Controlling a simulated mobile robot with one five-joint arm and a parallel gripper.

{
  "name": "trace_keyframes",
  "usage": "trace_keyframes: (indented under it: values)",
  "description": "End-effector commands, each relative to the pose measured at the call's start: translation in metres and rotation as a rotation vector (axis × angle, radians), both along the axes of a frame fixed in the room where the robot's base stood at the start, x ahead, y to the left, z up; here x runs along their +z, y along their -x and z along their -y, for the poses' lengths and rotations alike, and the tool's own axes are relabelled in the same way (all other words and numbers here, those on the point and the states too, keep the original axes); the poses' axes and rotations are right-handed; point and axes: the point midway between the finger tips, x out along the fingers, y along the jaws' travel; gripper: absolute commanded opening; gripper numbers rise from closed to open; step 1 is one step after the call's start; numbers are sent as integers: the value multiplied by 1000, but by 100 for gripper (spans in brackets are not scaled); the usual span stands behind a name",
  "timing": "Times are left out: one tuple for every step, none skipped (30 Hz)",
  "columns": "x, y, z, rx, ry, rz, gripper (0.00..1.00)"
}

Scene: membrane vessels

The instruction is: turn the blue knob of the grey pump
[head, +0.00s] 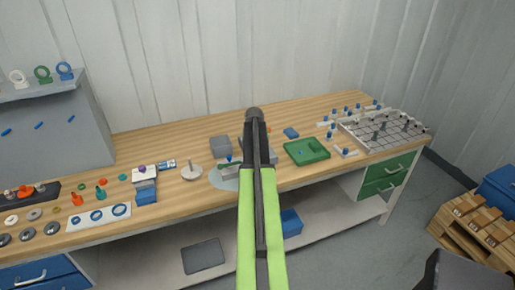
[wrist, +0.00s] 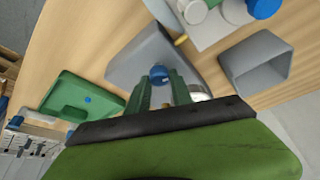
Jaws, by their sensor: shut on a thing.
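The grey pump (wrist: 135,62) sits on the wooden bench, seen from above in the wrist view. Its blue knob (wrist: 159,74) shows between the green fingers of my gripper (wrist: 164,84). The fingers are shut on the knob, one on each side. The lower part of the knob is hidden by the fingers. In the head view my arm covers the knob and most of the pump, and the fingertips cannot be seen there.
A green tray (wrist: 82,106) lies beside the pump, and a grey open box (wrist: 256,66) stands on its other side. White and blue round parts (wrist: 192,10) are close by at the top. In the head view, a rack (head: 385,130) stands at the bench's right end.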

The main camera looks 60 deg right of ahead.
Motion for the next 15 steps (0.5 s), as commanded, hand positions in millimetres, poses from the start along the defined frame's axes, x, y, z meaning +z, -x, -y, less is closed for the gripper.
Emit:
trace_keyframes:
  values:
    - [-1, 4, -1, 32, -7, -5, 0]
    - [-1, 4, -1, 54, -7, -6, 0]
    - [-1, 4, -1, 82, -8, -5, 0]
    - [-1, 4, -1, 102, -7, -5, 0]
    - [-1, 4, -1, 121, -7, -5, 0]
    - [-1, 4, -1, 144, -6, -5, 0]
    - [-1, 4, -1, 161, -6, -5, 0]
    - [-1, 4, -1, 175, -6, -6, 0]
    - [-1, 4, 0, 194, -6, -6, 0]
    - [-1, 4, 0, 207, -6, -5, 0]
    - [-1, 4, 0, 218, -6, -5, 0]
    - [-1, 4, 0, 232, -6, -5, 0]
    - [-1, 4, 0, 240, -6, -6, 0]
    - [-1, 5, 0, 249, -5, -7, 0]
    - [-1, 5, 0, 258, -5, -6, 0]
